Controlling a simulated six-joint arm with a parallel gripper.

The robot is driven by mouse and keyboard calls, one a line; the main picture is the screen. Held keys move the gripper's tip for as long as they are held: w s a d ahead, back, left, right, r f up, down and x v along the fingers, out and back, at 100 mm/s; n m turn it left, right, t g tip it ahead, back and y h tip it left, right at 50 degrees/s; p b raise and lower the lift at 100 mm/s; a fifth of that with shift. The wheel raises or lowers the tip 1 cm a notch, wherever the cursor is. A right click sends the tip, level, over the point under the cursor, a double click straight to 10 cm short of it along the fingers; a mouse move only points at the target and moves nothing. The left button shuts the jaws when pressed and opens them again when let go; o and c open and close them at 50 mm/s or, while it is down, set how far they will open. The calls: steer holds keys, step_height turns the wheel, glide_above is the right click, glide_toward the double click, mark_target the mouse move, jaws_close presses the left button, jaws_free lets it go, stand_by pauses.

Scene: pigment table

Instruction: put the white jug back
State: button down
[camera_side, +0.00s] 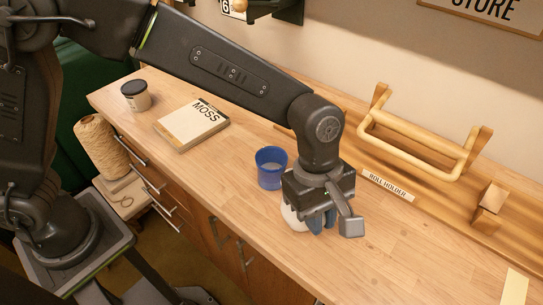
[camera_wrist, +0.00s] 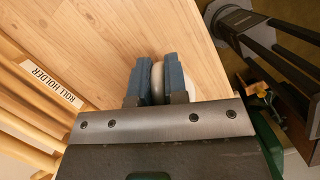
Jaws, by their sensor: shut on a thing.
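The white jug (camera_side: 292,218) shows only in part below my gripper (camera_side: 317,220) in the side view, with the gripper body and fingers hiding the rest. In the wrist view a rounded pale edge of the jug (camera_wrist: 157,82) lies between the two blue-grey fingers of my gripper (camera_wrist: 157,80). The fingers are shut on it. The gripper points down over the bench near its front edge. I cannot tell whether the jug touches the bench top.
A blue cup (camera_side: 270,168) stands just behind and left of my gripper. A wooden roll holder (camera_side: 420,145) and its label (camera_side: 388,186) are at the back right. A book marked MOSS (camera_side: 192,125) and a dark-lidded jar (camera_side: 136,96) lie left.

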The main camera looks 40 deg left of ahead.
steer(key=shift+s+d+f+t+y, duration=0.2)
steer(key=shift+d+f+t+y, duration=0.1)
steer(key=shift+d+f+y, duration=0.3)
steer(key=shift+s+d+f+t+y, duration=0.2)
steer(key=shift+d+f+t+y, duration=0.15)
steer(key=shift+y, duration=0.45)
